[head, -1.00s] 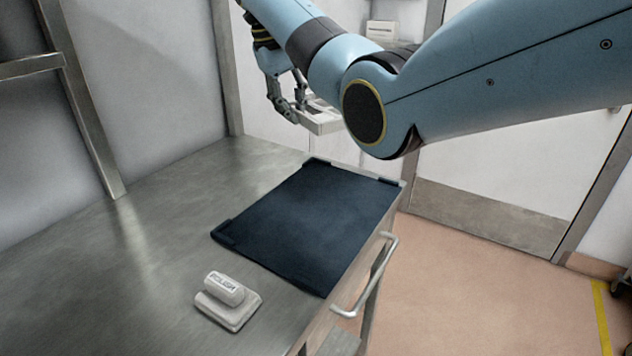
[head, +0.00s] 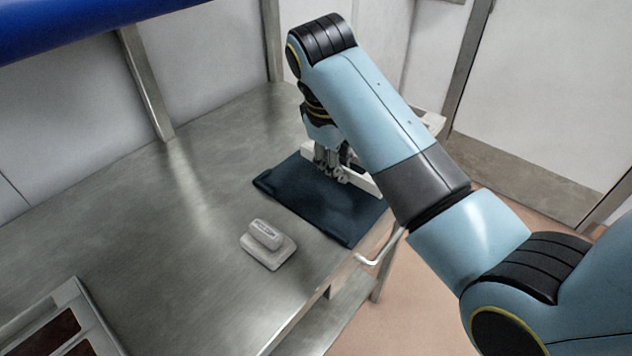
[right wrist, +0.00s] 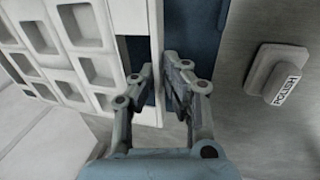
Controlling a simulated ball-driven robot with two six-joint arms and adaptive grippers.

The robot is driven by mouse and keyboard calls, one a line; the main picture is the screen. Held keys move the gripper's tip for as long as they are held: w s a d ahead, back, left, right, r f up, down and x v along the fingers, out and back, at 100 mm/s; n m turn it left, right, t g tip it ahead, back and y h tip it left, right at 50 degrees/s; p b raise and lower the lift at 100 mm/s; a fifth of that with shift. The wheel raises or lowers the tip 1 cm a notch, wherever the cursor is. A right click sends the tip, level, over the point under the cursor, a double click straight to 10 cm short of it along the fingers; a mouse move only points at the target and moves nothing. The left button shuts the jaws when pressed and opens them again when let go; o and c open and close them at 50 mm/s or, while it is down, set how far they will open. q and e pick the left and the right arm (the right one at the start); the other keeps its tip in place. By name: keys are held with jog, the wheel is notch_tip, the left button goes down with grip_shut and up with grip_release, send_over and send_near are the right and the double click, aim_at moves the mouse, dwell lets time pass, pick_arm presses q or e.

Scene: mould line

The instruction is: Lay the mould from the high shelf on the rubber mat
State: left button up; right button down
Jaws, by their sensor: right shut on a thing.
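The mould (right wrist: 85,50) is a white tray with rows of square cavities, seen large in the right wrist view. In the head view part of the mould (head: 362,182) shows at the far part of the dark blue rubber mat (head: 325,212), mostly hidden behind my right arm. My right gripper (head: 330,172) points down over the mat and is shut on the mould's edge wall; its fingers (right wrist: 158,95) also show in the right wrist view. I cannot tell whether the mould touches the mat. My left gripper is not in view.
A grey block with a handle, marked POLISH (head: 267,244), sits on the steel table (head: 190,230) in front of the mat. A framed tray with dark panels (head: 62,335) lies at the near left. A bar handle (head: 381,248) sticks out from the table's right side.

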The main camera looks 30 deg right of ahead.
send_over(312, 200)
jog(key=f, duration=0.3)
jog(key=shift+a, duration=0.35)
jog(key=x, duration=0.2)
jog(key=a+x, duration=0.1)
jog(key=x, duration=0.1)
jog(key=shift+s+f, duration=0.1)
jog(key=shift+s, duration=0.1)
jog(key=c, duration=1.4)
grip_release()
jog(key=shift+c, duration=0.2)
